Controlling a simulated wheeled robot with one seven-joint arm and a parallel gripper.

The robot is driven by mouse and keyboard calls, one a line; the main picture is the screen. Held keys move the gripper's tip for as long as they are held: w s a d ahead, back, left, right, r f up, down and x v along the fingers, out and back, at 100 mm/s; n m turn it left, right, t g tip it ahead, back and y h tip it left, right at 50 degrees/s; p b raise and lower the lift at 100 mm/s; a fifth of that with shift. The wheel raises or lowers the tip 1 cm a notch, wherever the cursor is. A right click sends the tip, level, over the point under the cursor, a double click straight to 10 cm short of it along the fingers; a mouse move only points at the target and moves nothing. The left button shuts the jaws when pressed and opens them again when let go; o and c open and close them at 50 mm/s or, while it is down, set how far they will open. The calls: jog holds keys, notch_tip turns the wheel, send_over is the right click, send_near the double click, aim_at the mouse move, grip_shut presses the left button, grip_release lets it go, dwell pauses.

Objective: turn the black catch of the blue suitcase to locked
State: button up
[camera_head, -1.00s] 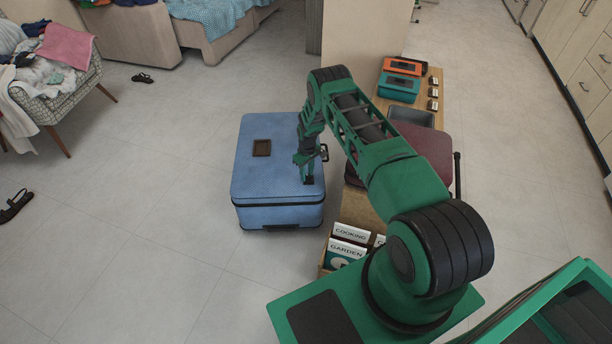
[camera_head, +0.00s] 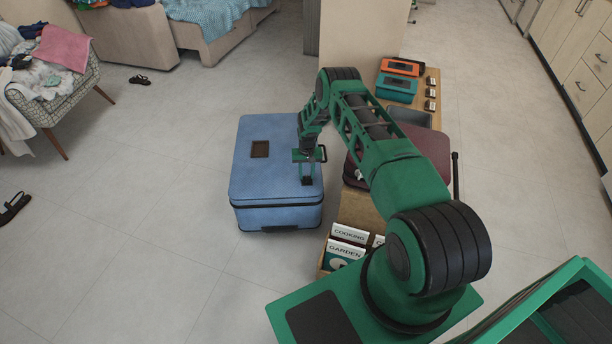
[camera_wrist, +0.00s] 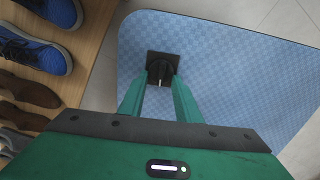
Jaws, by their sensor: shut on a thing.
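The blue suitcase (camera_head: 250,185) lies flat on the floor, left of my arm, and its top fills much of the wrist view (camera_wrist: 235,75). The black catch (camera_wrist: 159,57) is a dark knob on a square black plate, with a pale mark on its near side. My gripper (camera_wrist: 161,80) points down at the suitcase top, its two green fingers shut on the catch's knob. In the head view my gripper (camera_head: 307,168) is over the suitcase's right side. The fingers hide part of the knob, and I cannot tell which setting it is at.
A wooden bench with a maroon case (camera_head: 430,150), books (camera_head: 345,250) and teal and orange boxes (camera_head: 398,85) stands close to the suitcase's right. Shoes (camera_wrist: 35,50) show on wood in the wrist view.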

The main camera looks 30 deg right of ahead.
jog(key=shift+w+d+r, duration=0.1)
jog(key=shift+w, duration=0.1)
dwell(0.3)
jog(key=o, duration=1)
jog(key=shift+s, duration=0.1)
notch_tip(320, 180, up, 11)
jog(key=shift+f, duration=0.2)
